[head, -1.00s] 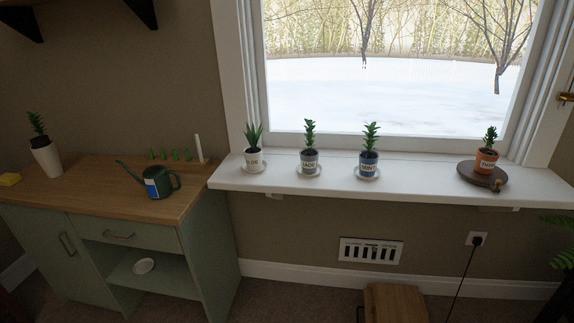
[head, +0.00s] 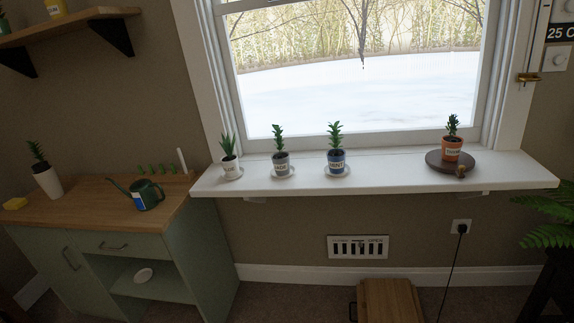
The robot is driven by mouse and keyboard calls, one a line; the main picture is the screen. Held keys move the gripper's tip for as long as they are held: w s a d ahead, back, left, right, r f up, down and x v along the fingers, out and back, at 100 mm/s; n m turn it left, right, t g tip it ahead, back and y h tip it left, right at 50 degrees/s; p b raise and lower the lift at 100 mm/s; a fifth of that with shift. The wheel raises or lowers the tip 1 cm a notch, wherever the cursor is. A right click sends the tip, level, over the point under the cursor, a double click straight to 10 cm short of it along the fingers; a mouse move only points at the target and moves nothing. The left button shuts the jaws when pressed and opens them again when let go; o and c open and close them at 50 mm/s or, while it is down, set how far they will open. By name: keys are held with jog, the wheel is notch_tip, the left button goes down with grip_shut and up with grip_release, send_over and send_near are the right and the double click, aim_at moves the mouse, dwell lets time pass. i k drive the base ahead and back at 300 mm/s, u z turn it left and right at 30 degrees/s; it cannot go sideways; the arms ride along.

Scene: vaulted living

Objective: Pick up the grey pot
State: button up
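The grey pot (head: 281,169) holds a small green plant and has a pale label. It stands upright on a white saucer (head: 283,176) on the white windowsill (head: 390,183). A white pot (head: 229,169) with a spiky plant stands to its left, and a blue pot (head: 335,166) labelled MINT stands to its right. Each of these is also on a saucer. My gripper does not show in the head view.
A green cabinet with a wooden top (head: 95,213) stands left, bearing a watering can (head: 146,195). A wooden stool (head: 390,299) is below the sill. A fern (head: 550,212) is at the right.

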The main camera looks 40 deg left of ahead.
aim_at(281, 160)
jog(key=z, duration=0.6)
jog(key=k, duration=1.45)
jog(key=u, duration=1.45)
jog(key=i, duration=1.05)
jog(key=u, duration=0.05)
